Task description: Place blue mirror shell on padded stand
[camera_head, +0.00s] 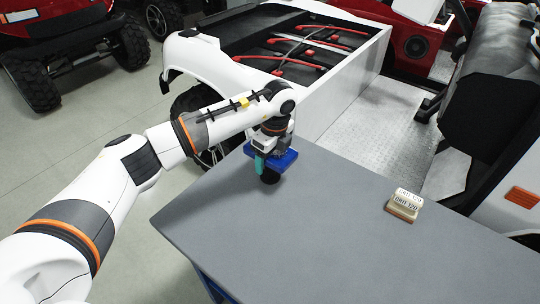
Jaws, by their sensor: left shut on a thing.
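The blue mirror shell (285,160) is at the far left edge of the grey table, below the end of my left arm. My left gripper (263,161) points down and is shut on the shell; a teal part shows at its front. A small dark rounded piece (270,177) shows just under the shell. I cannot tell whether it is the padded stand or part of the shell, or whether the shell touches it. No other padded stand is clearly visible. My right gripper is not in view.
The grey table (330,235) is mostly bare. Stacked tan blocks marked GRIT 120 (404,204) sit near its far right edge. A white vehicle body with an open bed (300,50) stands behind the table. A red vehicle (60,40) is at the upper left.

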